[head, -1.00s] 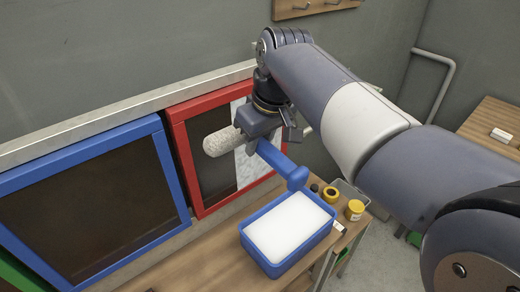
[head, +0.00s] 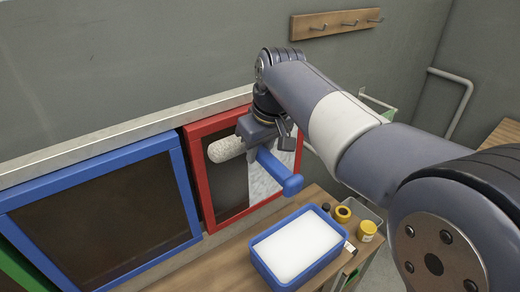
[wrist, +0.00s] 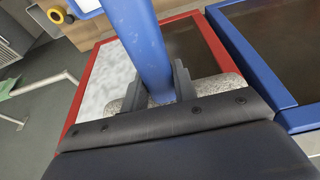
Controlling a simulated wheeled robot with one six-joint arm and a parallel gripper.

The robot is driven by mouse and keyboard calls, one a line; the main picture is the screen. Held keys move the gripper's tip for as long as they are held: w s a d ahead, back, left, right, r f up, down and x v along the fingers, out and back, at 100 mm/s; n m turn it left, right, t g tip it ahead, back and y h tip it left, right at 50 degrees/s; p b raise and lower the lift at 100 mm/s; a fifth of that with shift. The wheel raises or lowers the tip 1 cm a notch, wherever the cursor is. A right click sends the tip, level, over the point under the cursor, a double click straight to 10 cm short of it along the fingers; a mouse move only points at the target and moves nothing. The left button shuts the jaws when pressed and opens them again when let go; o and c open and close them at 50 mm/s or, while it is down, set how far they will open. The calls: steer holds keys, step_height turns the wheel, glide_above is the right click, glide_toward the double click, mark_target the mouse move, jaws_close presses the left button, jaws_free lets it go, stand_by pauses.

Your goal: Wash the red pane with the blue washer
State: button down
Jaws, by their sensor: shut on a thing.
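My gripper (head: 262,128) is shut on the blue handle (head: 278,174) of the washer, in front of the red pane. The washer's pale, fuzzy head (head: 227,149) lies across the pane; I cannot tell whether it touches the glass. The red-framed pane (head: 232,190) is dark on its left part and covered with whitish foam (head: 262,185) on its right part. In the wrist view the handle (wrist: 138,35) rises between my fingers (wrist: 158,85), with the fuzzy head (wrist: 215,84) partly hidden behind them. Foam (wrist: 108,85) shows left there, dark glass right.
A blue tub (head: 258,262) with white contents stands on the wooden bench below the pane. A yellow jar (head: 367,231), a tape roll (head: 343,213) and a clear bin are beside it. A blue-framed pane (head: 110,215) is at left. A hook rack (head: 335,24) hangs behind.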

steer(key=shift+w+a+p, duration=0.4)
steer(key=shift+w+p, duration=0.25)
stand_by(1.1)
step_height(320, 180, down, 28)
steer(key=b, duration=1.7)
steer(key=shift+r, duration=0.2)
stand_by(1.6)
steer(key=shift+s, duration=0.1)
steer(key=s+d+b, duration=0.1)
steer(key=s+d, duration=0.3)
steer(key=s, duration=0.1)
steer(key=shift+s, duration=0.4)
stand_by(0.6)
